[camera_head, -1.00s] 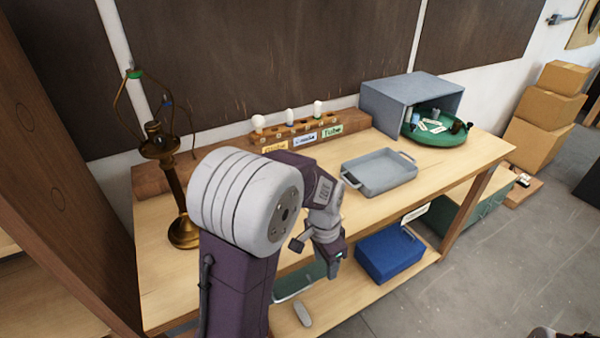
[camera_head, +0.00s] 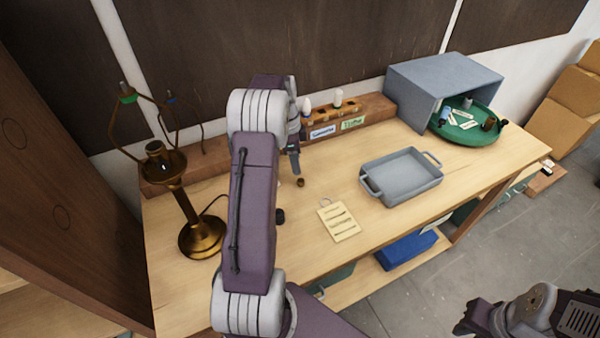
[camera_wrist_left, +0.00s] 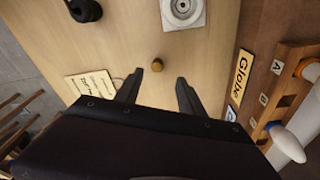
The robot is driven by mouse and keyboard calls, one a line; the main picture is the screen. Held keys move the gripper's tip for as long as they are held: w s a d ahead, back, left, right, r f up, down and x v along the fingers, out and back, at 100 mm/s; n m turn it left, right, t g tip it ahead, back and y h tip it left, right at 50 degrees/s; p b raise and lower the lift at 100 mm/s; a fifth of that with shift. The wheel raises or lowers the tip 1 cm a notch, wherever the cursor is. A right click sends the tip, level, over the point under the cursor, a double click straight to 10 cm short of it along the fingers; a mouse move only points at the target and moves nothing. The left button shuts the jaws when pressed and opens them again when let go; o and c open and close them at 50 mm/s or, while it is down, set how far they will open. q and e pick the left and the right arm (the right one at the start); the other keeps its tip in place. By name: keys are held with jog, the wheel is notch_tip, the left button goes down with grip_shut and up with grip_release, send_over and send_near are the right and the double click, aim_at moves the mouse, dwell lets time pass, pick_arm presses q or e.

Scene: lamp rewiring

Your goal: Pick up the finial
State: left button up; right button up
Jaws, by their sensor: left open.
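The finial looks to be the small brass knob (camera_head: 300,182) lying on the bench top; it also shows in the left wrist view (camera_wrist_left: 157,66). My left gripper (camera_head: 295,170) points down just above and behind it, with nothing between its fingers. In the left wrist view the open fingertips (camera_wrist_left: 160,78) have the knob just beyond them, near the middle of the gap. The brass lamp (camera_head: 184,200) stands at the left of the bench with its wire harp upright. My right arm (camera_head: 515,315) shows at the lower right; its jaws are unclear.
A written card (camera_head: 338,220) and a grey tray (camera_head: 401,177) lie to the right. A dark round part (camera_head: 280,215) sits near my left arm. A wooden rack (camera_head: 352,112) with bulbs runs along the back. A green round tray (camera_head: 470,135) stands by a grey box (camera_head: 440,80).

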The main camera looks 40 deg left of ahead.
aim_at(301, 180)
pick_arm(q)
jog(key=shift+s+d+f, duration=0.65)
jog(key=shift+d+f, duration=0.05)
jog(key=shift+d, duration=0.2)
jog(key=w+f, duration=0.1)
jog(key=a+f, duration=0.1)
jog(key=f, duration=0.1)
jog(key=shift+w+a+f+p, duration=0.1)
jog(key=shift+w+a+p, duration=0.05)
jog(key=shift+w+p, duration=0.25)
jog(key=shift+d+f+p, duration=0.15)
jog(key=shift+d+f, duration=0.1)
jog(key=shift+f, duration=0.35)
jog(key=shift+d+f+p, duration=0.15)
jog(key=shift+d+f, duration=0.1)
jog(key=shift+f, duration=0.35)
jog(key=shift+s+d+f, duration=0.15)
jog(key=shift+f, duration=0.25)
jog(key=shift+w+a+f, duration=0.1)
jog(key=shift+w+a, duration=0.1)
jog(key=shift+a, duration=0.05)
jog(key=shift+c, duration=1.3)
jog(key=c, duration=0.5)
grip_shut()
jog(key=shift+s+d, duration=0.1)
jog(key=shift+d, duration=0.05)
pick_arm(e)
jog(key=shift+s+d+r, duration=0.25)
jog(key=shift+s+r, duration=0.1)
jog(key=shift+r, duration=0.4)
